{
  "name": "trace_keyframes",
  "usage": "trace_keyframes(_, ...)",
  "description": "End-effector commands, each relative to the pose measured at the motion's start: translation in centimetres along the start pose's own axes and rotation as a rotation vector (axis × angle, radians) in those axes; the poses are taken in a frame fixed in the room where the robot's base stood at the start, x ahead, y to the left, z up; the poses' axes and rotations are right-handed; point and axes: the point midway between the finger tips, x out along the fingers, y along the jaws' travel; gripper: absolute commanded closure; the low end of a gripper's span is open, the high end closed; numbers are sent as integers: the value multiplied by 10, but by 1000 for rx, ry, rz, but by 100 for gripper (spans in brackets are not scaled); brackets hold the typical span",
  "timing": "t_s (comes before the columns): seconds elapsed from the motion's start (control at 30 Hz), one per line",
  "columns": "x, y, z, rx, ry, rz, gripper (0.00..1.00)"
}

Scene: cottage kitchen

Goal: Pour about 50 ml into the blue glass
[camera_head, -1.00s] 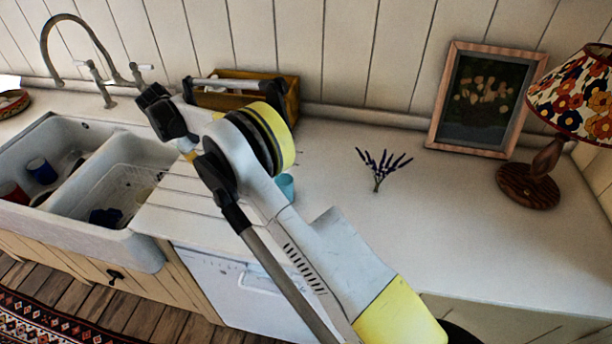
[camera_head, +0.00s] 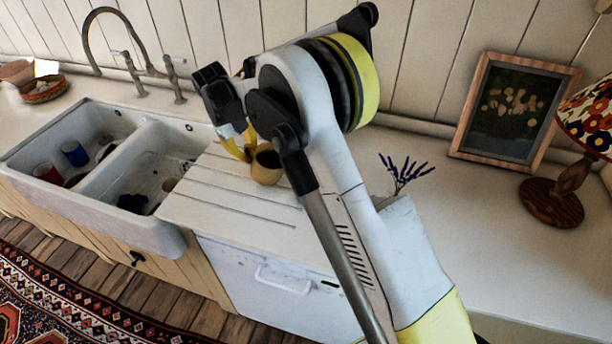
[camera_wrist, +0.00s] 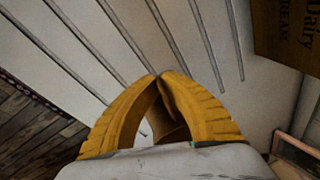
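A tan cup (camera_head: 266,168) with a dark opening shows over the ribbed draining board (camera_head: 237,195), right beside the yellow fingers of my gripper (camera_head: 238,146). In the wrist view, my gripper's fingertips (camera_wrist: 160,76) meet, and a brown surface (camera_wrist: 172,122) shows between the fingers. It looks like part of the cup, though the fingers hide most of it. The cup looks close to upright. Whether it touches the board is unclear. The blue glass is not visible now; it showed beside my arm a second ago, and my arm covers that area.
The double sink (camera_head: 100,190) with cups in it and a tall tap (camera_head: 135,60) stand at left. Lavender sprigs (camera_head: 403,174), a framed picture (camera_head: 512,108) and a lamp (camera_head: 565,185) are at right. The counter's right front is clear.

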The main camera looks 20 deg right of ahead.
Motion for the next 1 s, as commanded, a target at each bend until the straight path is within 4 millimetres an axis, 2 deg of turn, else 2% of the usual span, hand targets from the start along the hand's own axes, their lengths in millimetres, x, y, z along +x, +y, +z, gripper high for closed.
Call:
trace_keyframes(0.2,-18,-7,-17,22,-135,32,100)
trace_keyframes(0.5,-32,-13,-34,41,-275,64,100)
trace_keyframes(1.0,-46,-17,-46,59,-401,93,100)
